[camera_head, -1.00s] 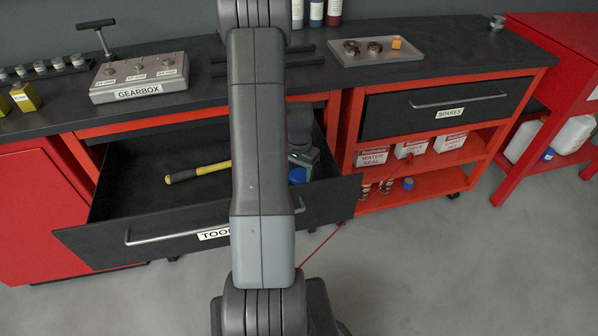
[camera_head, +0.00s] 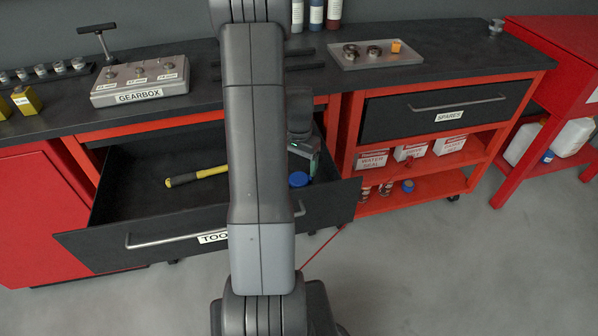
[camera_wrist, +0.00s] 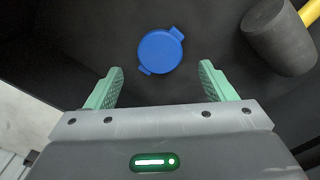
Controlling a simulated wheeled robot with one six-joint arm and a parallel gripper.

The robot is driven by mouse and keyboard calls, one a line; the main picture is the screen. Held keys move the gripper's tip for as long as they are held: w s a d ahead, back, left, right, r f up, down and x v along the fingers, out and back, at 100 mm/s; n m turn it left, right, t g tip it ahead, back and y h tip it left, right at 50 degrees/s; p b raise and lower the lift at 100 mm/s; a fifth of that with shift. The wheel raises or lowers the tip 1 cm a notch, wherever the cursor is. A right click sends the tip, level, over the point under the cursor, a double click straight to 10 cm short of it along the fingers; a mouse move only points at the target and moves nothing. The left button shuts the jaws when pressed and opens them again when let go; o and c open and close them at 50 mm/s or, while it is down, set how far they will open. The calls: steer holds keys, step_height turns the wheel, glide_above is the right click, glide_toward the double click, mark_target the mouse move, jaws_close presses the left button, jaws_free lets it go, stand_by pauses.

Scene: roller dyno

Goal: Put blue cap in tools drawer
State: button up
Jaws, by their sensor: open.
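The blue cap (camera_wrist: 160,52) lies on the dark floor of the open tools drawer. It has two small lugs on its rim. In the head view the cap (camera_head: 298,179) shows at the right end of the drawer (camera_head: 140,212), just right of my arm. My gripper (camera_wrist: 159,88) is open and empty, with its two green fingers apart. In the wrist view the cap is beyond the fingertips, roughly between their lines, and apart from them. In the head view the gripper is partly hidden behind my arm.
A hammer with a yellow handle (camera_head: 197,176) lies in the drawer; its dark head (camera_wrist: 278,36) shows in the wrist view. The spares drawer (camera_head: 440,105) is shut. The gearbox unit (camera_head: 140,80) and a parts tray (camera_head: 378,54) stand on the worktop.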

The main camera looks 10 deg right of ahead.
mark_target(299, 178)
step_height(299, 178, up, 7)
steer(key=shift+f, duration=0.15)
stand_by(1.4)
